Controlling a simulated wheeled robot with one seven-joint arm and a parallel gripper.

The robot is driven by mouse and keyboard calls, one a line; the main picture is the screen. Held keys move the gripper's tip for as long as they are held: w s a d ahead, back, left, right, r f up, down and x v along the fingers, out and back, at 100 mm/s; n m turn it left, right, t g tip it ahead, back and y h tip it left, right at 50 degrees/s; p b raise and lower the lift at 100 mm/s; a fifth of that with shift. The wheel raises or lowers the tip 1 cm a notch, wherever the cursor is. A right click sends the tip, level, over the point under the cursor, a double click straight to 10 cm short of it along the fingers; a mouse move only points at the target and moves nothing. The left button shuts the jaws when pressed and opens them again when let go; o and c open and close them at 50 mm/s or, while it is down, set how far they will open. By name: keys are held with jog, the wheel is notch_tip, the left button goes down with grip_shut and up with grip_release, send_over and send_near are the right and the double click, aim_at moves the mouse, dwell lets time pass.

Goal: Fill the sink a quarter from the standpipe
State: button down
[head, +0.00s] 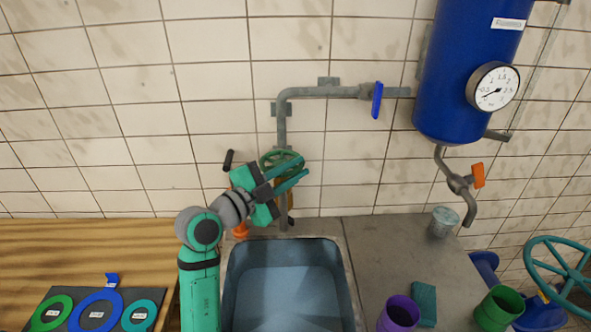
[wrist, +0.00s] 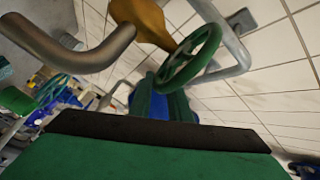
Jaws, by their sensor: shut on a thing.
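The sink (head: 350,290) is a grey-rimmed basin with a blue-grey inside, below the wall pipe; I cannot tell its water level. The grey standpipe (head: 283,130) comes down the wall behind it. A green handwheel (head: 270,157) sits on this pipe, partly hidden by my gripper (head: 303,167). In the wrist view the wheel (wrist: 207,50) has its lower rim between the teal fingers of my gripper (wrist: 163,100), which is shut on it. A yellow-brown valve body (wrist: 140,22) and a curved grey spout (wrist: 75,48) show beside the wheel.
A blue lever (head: 377,100) sits on the upper pipe. A blue tank (head: 465,80) with a gauge (head: 493,87) and an orange-handled tap (head: 478,175) hangs right. A metal cup (head: 443,222), purple cup (head: 400,314) and green cup (head: 500,308) stand right; a wooden counter (head: 80,250) lies left.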

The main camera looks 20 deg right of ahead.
jog(key=shift+w+d+f, duration=0.1)
jog(key=shift+f, duration=0.45)
jog(key=c, duration=1.8)
grip_release()
jog(key=shift+o, duration=0.2)
jog(key=shift+r, duration=0.1)
jog(key=shift+r, duration=0.15)
jog(key=v, duration=1)
jog(key=shift+a, duration=0.4)
jog(key=shift+a, duration=0.1)
